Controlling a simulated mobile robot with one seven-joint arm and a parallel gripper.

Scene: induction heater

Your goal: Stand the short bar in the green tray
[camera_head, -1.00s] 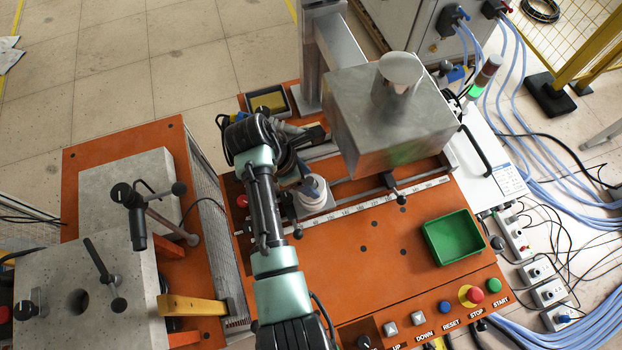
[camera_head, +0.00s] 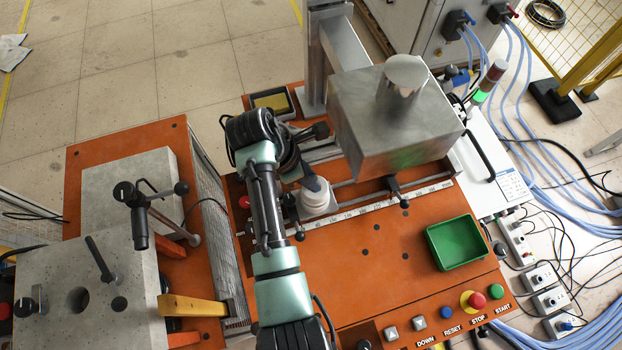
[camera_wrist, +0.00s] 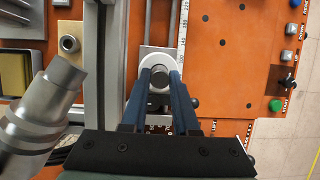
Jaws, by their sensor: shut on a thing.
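The green tray (camera_head: 457,243) sits on the orange bench top at the right and looks empty. My gripper (camera_head: 314,184) is over the white round stand on the sliding rail, left of the heater box. In the wrist view the blue fingers of my gripper (camera_wrist: 159,76) are shut on the short bar (camera_wrist: 159,79), a round grey metal piece seen from its end. The bar stands upright along the view, above or in the white stand; I cannot tell whether it still touches it. In the head view the bar is hidden by the fingers.
The large metal heater box (camera_head: 392,115) stands behind and right of my gripper. A ruler strip (camera_head: 385,203) and rail knobs lie between the stand and the tray. Buttons (camera_head: 446,312) line the front edge. The orange top left of the tray is clear.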

